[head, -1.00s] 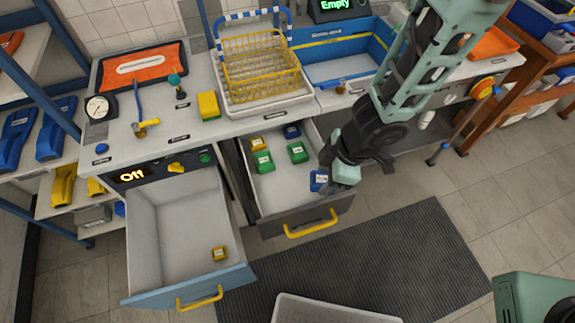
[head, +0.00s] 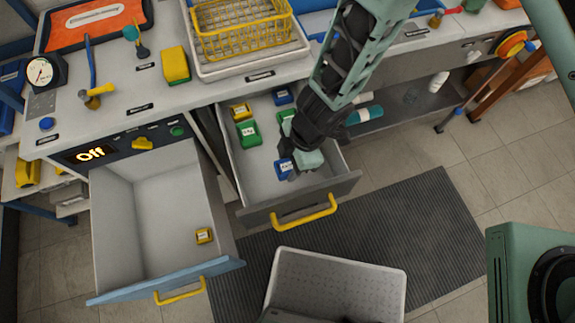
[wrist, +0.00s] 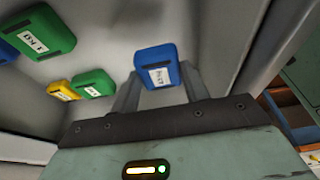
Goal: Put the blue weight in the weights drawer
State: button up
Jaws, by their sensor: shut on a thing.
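The blue weight (head: 284,169) is a small block with a white label. My gripper (head: 293,172) is shut on it; in the wrist view the blue weight (wrist: 157,67) sits between the two fingers. The open grey-fronted drawer (head: 258,212) lies below and around the gripper in the head view, with several weights in it. The gripper and weight appear over its front part; their exact height above the drawer floor is hard to tell. A yellow weight (head: 240,111), a green weight (head: 249,133) and another blue weight (head: 283,96) lie toward its back. My arm partly covers another green weight.
The bench above carries a yellow basket (head: 240,28) and a yellow-green sponge (head: 175,65). A dark mat (head: 430,225) covers the floor in front.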

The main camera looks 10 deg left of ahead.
aim_at(289, 172)
jog(key=shift+f+b, duration=1.85)
jog(key=shift+f, duration=0.9)
jog(key=shift+r, duration=0.1)
jog(key=o, duration=1.3)
jog(key=shift+o, duration=0.2)
jog(key=p+v, duration=0.7)
jog(key=v, duration=0.5)
